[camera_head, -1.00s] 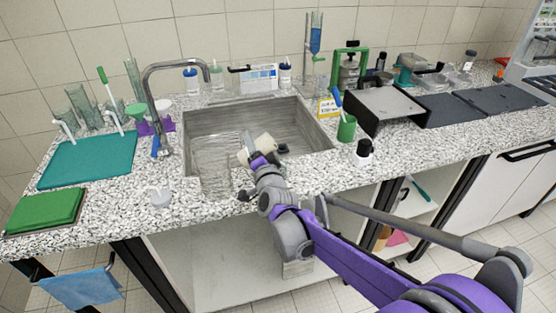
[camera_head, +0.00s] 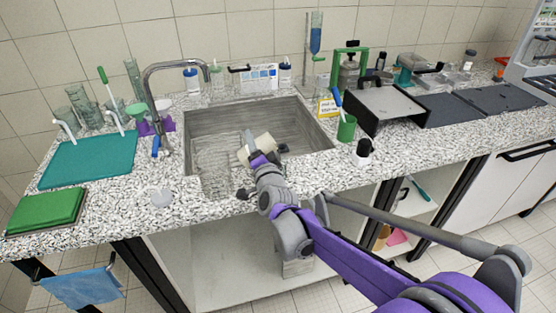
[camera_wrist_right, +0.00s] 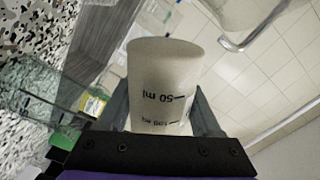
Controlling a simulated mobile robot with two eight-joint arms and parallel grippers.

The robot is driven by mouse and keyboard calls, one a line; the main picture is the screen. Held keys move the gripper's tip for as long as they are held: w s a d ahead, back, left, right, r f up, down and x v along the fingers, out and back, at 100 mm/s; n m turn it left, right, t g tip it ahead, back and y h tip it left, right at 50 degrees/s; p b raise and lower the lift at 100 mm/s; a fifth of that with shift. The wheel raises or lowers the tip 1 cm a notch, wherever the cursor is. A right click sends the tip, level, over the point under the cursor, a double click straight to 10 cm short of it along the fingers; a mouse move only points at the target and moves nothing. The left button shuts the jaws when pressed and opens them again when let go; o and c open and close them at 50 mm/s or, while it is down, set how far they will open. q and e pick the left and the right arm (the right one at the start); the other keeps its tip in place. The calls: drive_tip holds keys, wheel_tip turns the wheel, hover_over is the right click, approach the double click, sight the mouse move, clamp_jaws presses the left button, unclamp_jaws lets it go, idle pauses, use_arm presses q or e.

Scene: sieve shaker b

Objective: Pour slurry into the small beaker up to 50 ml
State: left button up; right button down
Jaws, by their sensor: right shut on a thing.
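My right gripper (camera_head: 258,158) is shut on a pale, cup-like beaker (camera_head: 263,145) and holds it over the front part of the sink. In the right wrist view the beaker (camera_wrist_right: 163,85) is whitish and cloudy, with black marks reading 50 ml and what looks like 100 ml. It sits between the two fingers and looks tilted in the head view. I cannot make out its contents or any slurry level. My left gripper is not in view.
The sink (camera_head: 310,127) has a tap (camera_head: 165,75) at its left. A see-through, wire-like container (camera_head: 212,172) is in its left part. Glassware and a teal mat (camera_head: 88,160) lie left. A green cup (camera_head: 346,128) and a black-and-white bottle (camera_head: 363,150) stand right.

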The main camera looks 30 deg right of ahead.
drive_tip(key=shift+r+m, duration=0.1)
drive_tip(key=shift+m, duration=0.2)
idle(0.4)
drive_tip(key=shift+f+m, duration=0.35)
drive_tip(key=shift+m, duration=0.45)
idle(2.2)
drive_tip(key=shift+d+r+p, duration=0.1)
drive_tip(key=shift+p, duration=0.2)
drive_tip(key=n+b, duration=0.1)
drive_tip(key=n, duration=0.5)
drive_tip(key=shift+b, duration=0.4)
